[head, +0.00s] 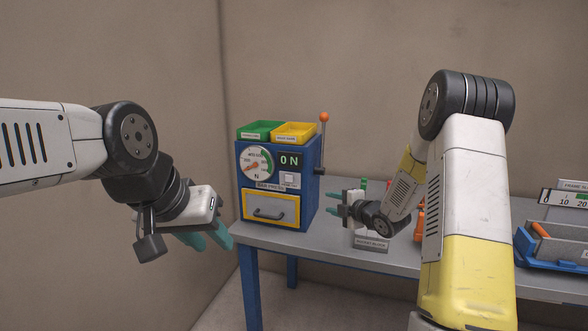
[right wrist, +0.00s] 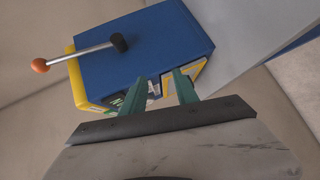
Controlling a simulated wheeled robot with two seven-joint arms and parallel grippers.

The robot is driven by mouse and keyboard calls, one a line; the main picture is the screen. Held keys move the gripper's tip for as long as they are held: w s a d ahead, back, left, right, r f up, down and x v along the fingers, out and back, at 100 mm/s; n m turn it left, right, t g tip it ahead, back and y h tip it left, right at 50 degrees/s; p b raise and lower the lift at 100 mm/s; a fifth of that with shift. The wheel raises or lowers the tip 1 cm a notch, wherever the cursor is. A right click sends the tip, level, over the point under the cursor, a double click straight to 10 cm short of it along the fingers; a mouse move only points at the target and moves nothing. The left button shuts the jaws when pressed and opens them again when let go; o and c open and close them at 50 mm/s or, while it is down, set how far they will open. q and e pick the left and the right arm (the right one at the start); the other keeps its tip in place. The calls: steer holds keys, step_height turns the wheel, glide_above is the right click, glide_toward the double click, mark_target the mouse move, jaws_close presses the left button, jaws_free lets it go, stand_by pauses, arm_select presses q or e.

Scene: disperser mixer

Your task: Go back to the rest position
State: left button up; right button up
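My left gripper (head: 212,240) hangs at the left in front of the bare wall, teal fingers pointing down and to the right. Its fingers look apart, with nothing seen between them. My right gripper (head: 331,203) is over the table, just right of the blue press machine (head: 312,190), fingers pointing left. In the right wrist view its two teal fingers (right wrist: 160,88) are apart and empty. The blue machine (right wrist: 145,55) lies beyond them there, with its lever at upper left. I cannot tell whether the fingers touch it.
The grey table (head: 300,236) runs right from the machine. The machine has a dial, a "0 N" display, a drawer (head: 271,209) and an orange-knobbed lever (head: 323,140).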

steer(key=s+d+r+m+g+h, duration=0.1)
steer(key=s+d+r+m+h, duration=0.2)
steer(key=s+r+m, duration=0.3)
steer(key=s+d+r+m+g+h, duration=0.1)
steer(key=s+d+r+m+h, duration=0.2)
steer(key=s+r+m, duration=0.3)
steer(key=s+a+m+g, duration=0.1)
steer(key=s+m, duration=0.2)
steer(key=s, duration=0.6)
steer(key=s+a+r+m+g, duration=0.1)
steer(key=s+a+m+g, duration=0.1)
steer(key=s, duration=0.7)
steer(key=s+a+r+m+g+y, duration=0.1)
steer(key=s+m+g, duration=0.1)
steer(key=s+m, duration=0.3)
steer(key=s, duration=0.4)
steer(key=shift+s+a, duration=0.15)
steer(key=shift+s, duration=0.15)
